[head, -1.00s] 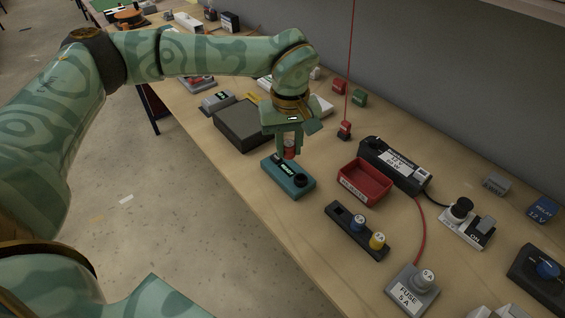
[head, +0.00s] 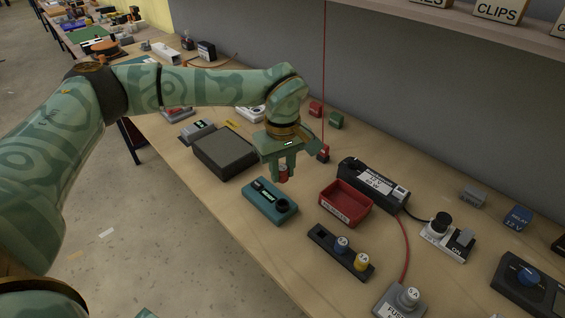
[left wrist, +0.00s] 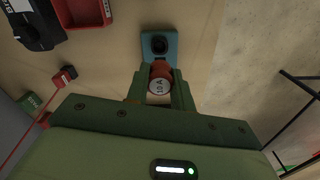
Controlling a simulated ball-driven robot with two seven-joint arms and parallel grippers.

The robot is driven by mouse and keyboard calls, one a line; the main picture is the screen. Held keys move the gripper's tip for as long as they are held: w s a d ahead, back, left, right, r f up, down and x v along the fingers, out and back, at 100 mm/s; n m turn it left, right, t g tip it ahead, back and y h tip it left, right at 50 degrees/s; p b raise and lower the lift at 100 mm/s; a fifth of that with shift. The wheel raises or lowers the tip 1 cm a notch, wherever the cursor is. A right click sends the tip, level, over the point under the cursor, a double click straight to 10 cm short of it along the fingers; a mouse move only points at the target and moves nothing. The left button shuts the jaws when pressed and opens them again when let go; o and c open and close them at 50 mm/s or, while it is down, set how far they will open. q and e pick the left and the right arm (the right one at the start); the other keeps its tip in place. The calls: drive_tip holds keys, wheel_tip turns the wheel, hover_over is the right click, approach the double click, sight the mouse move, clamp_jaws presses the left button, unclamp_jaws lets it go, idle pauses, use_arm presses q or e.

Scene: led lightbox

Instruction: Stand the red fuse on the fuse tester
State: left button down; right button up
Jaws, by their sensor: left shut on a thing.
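My left gripper (head: 284,178) is shut on the red fuse (head: 283,172) and holds it upright, above or just behind the fuse tester. In the left wrist view the fuse (left wrist: 161,72) sits between the fingers (left wrist: 160,88), its pale end marked "10 A" towards the camera. The exact height gap cannot be told. My right gripper is not in view.
A red tray (head: 345,206) stands right of the tester. A black holder (head: 322,240) with blue and yellow fuses is in front of that tray. A dark grey box (head: 225,153) is behind left. A red cord (head: 324,80) hangs behind the gripper. The bench edge runs along the front left.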

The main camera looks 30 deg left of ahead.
sight(283, 180)
use_arm(q)
wheel_tip(283, 180, down, 4)
drive_tip(key=shift+w+r+b, duration=0.1)
drive_tip(key=shift+r+b, duration=0.05)
drive_tip(key=shift+b, duration=0.3)
drive_tip(key=shift+f, duration=1.4)
drive_tip(key=shift+p, duration=0.45)
drive_tip(key=shift+f+b, duration=0.5)
drive_tip(key=shift+f, duration=0.55)
drive_tip(key=c, duration=1.1)
unclamp_jaws()
